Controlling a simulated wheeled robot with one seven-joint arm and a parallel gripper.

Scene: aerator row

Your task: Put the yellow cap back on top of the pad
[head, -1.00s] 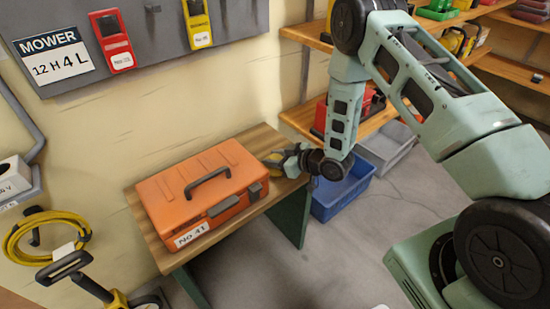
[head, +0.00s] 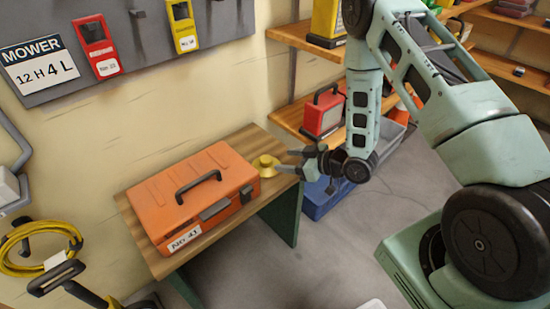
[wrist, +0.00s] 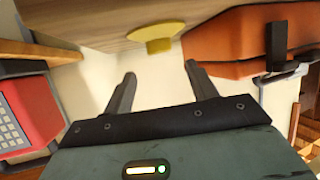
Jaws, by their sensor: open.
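The yellow cap (head: 265,166), a round disc with a raised middle, is at the right end of the wooden bench, just right of the orange case. It also shows in the wrist view (wrist: 157,35), at the top centre against the wood. I cannot make out a separate pad; anything under the cap is hidden. My gripper (head: 284,161) is open and empty to the right of the cap, its fingers pointing towards it. In the wrist view the two fingertips (wrist: 160,70) are spread, with a gap between them and the cap.
The orange case (head: 195,195) fills most of the bench (head: 150,255) and stands close to the cap. A blue bin (head: 325,197) is on the floor beneath my gripper. Shelves with a red box (head: 323,112) stand behind. Open floor lies in front.

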